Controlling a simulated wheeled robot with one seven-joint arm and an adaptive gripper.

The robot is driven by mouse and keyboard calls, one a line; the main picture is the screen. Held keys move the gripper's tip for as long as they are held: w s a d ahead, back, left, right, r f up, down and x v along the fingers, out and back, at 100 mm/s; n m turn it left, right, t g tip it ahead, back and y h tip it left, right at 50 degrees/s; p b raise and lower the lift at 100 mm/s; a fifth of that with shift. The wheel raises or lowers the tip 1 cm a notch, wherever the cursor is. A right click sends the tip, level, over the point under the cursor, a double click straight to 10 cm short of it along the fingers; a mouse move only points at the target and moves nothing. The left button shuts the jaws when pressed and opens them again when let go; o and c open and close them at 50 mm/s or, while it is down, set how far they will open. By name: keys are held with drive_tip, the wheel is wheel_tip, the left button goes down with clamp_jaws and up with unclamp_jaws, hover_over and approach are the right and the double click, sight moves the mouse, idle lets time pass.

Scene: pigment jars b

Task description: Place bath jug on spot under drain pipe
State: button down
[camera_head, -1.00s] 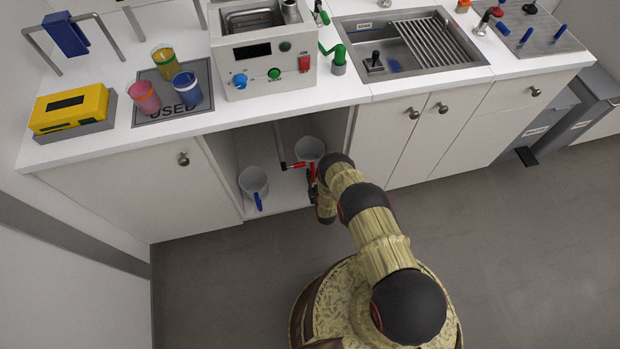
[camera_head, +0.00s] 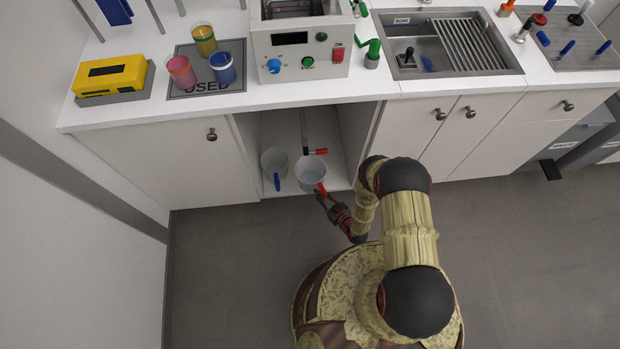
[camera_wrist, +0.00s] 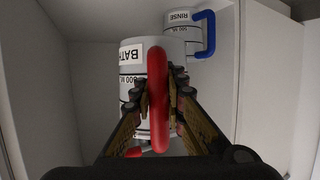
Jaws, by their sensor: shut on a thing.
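The bath jug (camera_head: 311,173) is a pale jug with a red handle, at the front of the open cabinet bay. My gripper (camera_head: 321,193) is shut on that red handle from the front. In the wrist view the handle runs upright between the fingers (camera_wrist: 158,92), with the jug's BATH label (camera_wrist: 130,55) behind it. The drain pipe (camera_head: 304,128) is a thin grey pipe with a red lever (camera_head: 315,151), just behind the jug. I cannot make out a marked spot under it. Whether the jug touches the cabinet floor is unclear.
The rinse jug (camera_head: 274,163), with a blue handle, stands close to the left of the bath jug; it also shows in the wrist view (camera_wrist: 180,32). Cabinet walls bound the bay on both sides. The counter (camera_head: 160,108) overhangs it.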

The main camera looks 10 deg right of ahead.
sight(314, 179)
drive_tip(key=w+f+b, duration=0.1)
drive_tip(key=w, duration=0.1)
drive_tip(key=w+f+b, duration=0.1)
drive_tip(key=w, duration=0.2)
drive_tip(key=w+a+f+b, duration=0.1)
drive_tip(key=w+f, duration=0.1)
drive_tip(key=shift+w+a, duration=0.1)
drive_tip(key=shift+w, duration=0.2)
drive_tip(key=w+f, duration=0.1)
drive_tip(key=w+f+b, duration=0.1)
drive_tip(key=f, duration=0.1)
drive_tip(key=w+f+b, duration=0.1)
drive_tip(key=shift+w+a+f, duration=0.15)
drive_tip(key=shift+w+a, duration=0.1)
drive_tip(key=shift+w, duration=0.1)
drive_tip(key=shift+w+f+b, duration=0.15)
drive_tip(key=shift+f+b, duration=0.05)
drive_tip(key=shift+b, duration=0.2)
drive_tip(key=f, duration=0.1)
drive_tip(key=f+b, duration=0.2)
drive_tip(key=shift+w+f, duration=0.25)
drive_tip(key=shift+f, duration=0.05)
drive_tip(key=shift+r, duration=0.1)
drive_tip(key=c, duration=1.8)
unclamp_jaws()
drive_tip(key=shift+s, duration=0.1)
